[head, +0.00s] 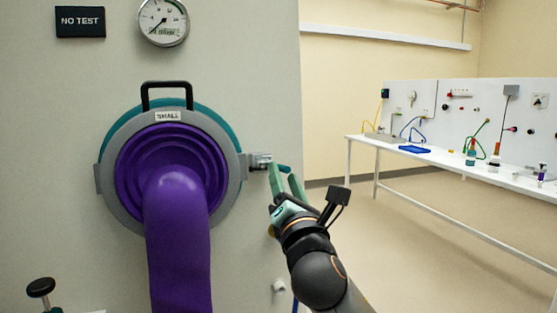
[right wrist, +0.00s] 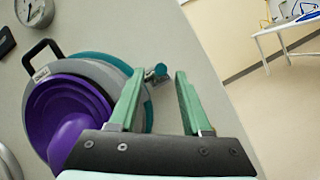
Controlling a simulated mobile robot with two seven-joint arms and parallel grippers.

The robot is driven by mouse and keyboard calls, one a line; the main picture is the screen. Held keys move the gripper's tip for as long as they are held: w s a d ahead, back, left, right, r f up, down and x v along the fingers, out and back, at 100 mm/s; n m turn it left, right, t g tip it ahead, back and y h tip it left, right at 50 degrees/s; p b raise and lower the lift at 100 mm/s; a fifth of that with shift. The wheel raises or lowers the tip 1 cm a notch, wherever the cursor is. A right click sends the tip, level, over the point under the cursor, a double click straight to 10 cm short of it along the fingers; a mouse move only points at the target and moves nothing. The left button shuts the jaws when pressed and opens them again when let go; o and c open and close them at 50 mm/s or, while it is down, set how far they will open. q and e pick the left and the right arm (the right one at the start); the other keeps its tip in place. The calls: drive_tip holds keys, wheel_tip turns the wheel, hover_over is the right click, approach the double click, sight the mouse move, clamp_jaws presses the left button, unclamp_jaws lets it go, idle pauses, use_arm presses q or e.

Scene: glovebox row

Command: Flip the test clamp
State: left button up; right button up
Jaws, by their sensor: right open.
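The test clamp (head: 259,161) is a small metal latch on the right edge of the grey ring around a purple glove port. A teal piece, seemingly its lever end, sticks out to the right. In the right wrist view the clamp (right wrist: 160,72) shows its teal end between and beyond my fingertips. My right gripper (head: 283,173) has green fingers and is open, with its tips close around the lever end; I cannot tell whether they touch it. The right wrist view also shows the open gripper (right wrist: 158,76), with nothing held. My left gripper is out of view.
The port ring (head: 105,150) has a black handle (head: 167,86) and a "SMALL" label. A purple glove (head: 177,235) hangs from it. A white bench (head: 455,168) stands far right; the floor between is clear.

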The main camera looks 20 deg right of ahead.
drive_tip(key=x, duration=0.6)
drive_tip(key=shift+w, duration=0.3)
drive_tip(key=shift+r, duration=0.1)
clamp_jaws()
idle(1.1)
